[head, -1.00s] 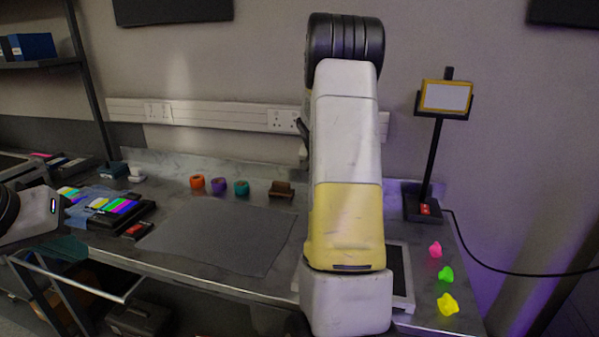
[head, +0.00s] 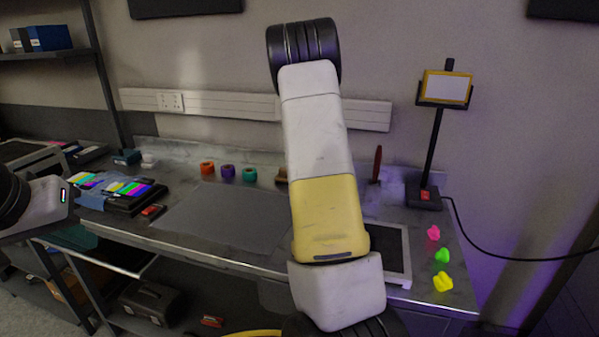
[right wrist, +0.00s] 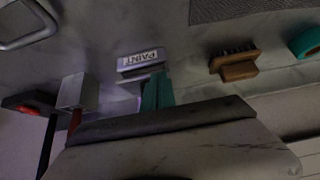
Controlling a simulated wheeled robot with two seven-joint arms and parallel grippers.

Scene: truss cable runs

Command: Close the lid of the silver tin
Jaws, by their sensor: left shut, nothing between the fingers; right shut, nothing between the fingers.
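In the right wrist view, which looks upside down at the bench, a small pale silver box (right wrist: 140,60) has a label reading PAINT. A teal upright piece (right wrist: 157,92) stands by it; I cannot tell whether that is its lid. In the head view my right arm hides this spot. My right gripper (right wrist: 165,122) fills the lower middle of the wrist view as a grey body with a dark edge, shut and empty. My left gripper (head: 60,203) is at the left edge of the head view, shut and empty, away from the box.
A brown brush (right wrist: 235,65) and teal roll (right wrist: 306,41) are near the box. A red-handled tool (head: 377,165) stands beside the stand's base (head: 423,197). A framed tray (head: 405,255) and bright small pieces (head: 442,283) lie right. The grey mat (head: 220,217) is clear.

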